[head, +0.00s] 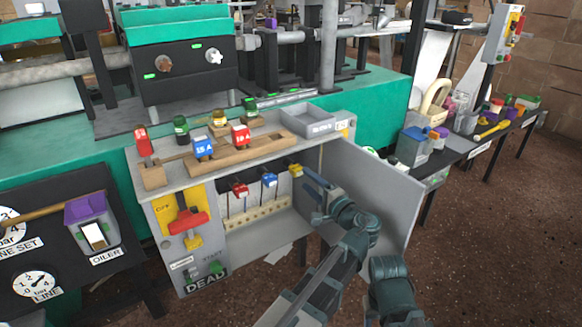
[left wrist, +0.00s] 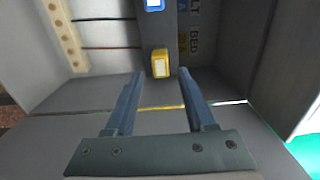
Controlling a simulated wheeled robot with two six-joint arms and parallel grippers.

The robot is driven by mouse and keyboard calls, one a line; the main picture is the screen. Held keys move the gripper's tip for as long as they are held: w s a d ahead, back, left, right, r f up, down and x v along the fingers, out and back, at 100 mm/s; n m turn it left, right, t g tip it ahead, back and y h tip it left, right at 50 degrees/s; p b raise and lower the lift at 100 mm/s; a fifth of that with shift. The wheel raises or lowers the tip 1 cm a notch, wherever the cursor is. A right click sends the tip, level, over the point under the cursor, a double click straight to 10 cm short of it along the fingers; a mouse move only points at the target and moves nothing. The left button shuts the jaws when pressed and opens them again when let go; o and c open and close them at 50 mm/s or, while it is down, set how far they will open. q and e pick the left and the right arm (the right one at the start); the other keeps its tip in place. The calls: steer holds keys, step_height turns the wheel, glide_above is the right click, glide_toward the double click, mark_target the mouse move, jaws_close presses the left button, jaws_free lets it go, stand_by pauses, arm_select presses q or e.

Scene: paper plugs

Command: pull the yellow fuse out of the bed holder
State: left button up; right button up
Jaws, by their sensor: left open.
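The yellow fuse (head: 295,170) sits at the right end of the row of holders inside the open grey cabinet. In the left wrist view the yellow fuse (left wrist: 160,62) stands in a dark panel, with "BED" lettering to its right. My left gripper (head: 311,187) is just right of the fuse in the head view. In the wrist view its two fingers (left wrist: 160,74) are open and empty, with the fuse ahead, lined up with the gap between them. No contact with the fuse shows.
A red fuse (head: 239,188) and a blue fuse (head: 269,180) sit left of the yellow one. The open cabinet door (head: 385,200) stands right of my gripper. A wooden block (head: 262,150) with spare fuses and a grey tray (head: 306,121) are on top.

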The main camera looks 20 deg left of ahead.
mark_target(300, 173)
arm_select(q)
steer(key=shift+w+a, duration=0.1)
stand_by(0.3)
steer(key=shift+x, duration=1.85)
jaws_close()
stand_by(0.4)
